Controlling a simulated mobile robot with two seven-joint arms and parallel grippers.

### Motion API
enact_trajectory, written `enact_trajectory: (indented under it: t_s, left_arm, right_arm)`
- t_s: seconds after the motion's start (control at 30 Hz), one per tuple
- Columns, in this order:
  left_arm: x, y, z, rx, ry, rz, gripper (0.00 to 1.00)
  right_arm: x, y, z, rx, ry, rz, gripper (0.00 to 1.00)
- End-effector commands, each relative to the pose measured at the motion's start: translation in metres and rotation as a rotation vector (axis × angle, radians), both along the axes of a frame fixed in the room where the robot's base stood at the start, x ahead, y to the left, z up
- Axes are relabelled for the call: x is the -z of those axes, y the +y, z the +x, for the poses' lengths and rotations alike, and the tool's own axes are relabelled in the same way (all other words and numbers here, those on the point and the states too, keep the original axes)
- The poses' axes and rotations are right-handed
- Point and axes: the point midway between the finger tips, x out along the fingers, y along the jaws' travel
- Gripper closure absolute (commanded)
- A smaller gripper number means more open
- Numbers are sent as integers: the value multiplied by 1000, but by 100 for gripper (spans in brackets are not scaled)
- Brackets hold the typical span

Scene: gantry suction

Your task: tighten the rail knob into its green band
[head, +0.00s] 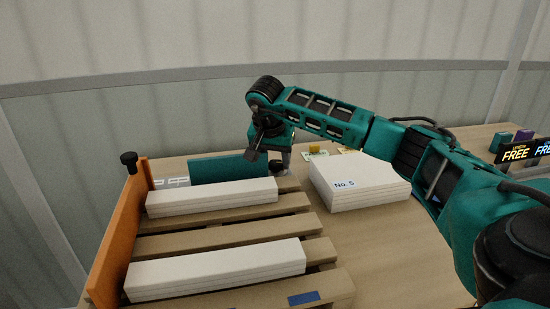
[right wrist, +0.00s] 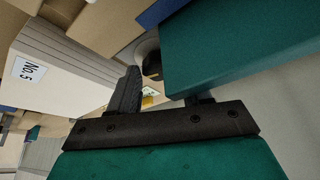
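A black knob (head: 129,158) stands at the top of the orange rail board (head: 122,235) at the left of the head view. No green band can be made out on it. My right gripper (head: 258,143) is well to the right of that knob, above the right end of a teal panel (head: 215,168). A second dark round piece (head: 277,167) sits just below the gripper. In the right wrist view one dark finger (right wrist: 125,92) shows; the other is mostly hidden behind a teal slab (right wrist: 240,45). The fingers look apart, with nothing visibly held. My left gripper is out of view.
Two white stacks (head: 212,196) (head: 216,268) lie on a wooden pallet (head: 228,239). A white stack marked No. 5 (head: 357,183) stands to its right on the table. Open air lies above the pallet.

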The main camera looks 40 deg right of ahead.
Motion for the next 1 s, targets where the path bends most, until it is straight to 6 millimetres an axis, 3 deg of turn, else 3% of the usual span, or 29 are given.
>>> enact_trajectory:
  t_s: [0.37, 0.57, 1.0]
  left_arm:
    - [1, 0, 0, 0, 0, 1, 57]
    - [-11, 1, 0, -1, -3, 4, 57]
    - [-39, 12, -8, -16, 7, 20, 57]
  right_arm:
    - [0, 0, 0, 0, 0, 0, 88]
    - [-5, 1, 1, 53, 1, 0, 89]
    - [-3, 1, 3, 444, 0, 0, 89]
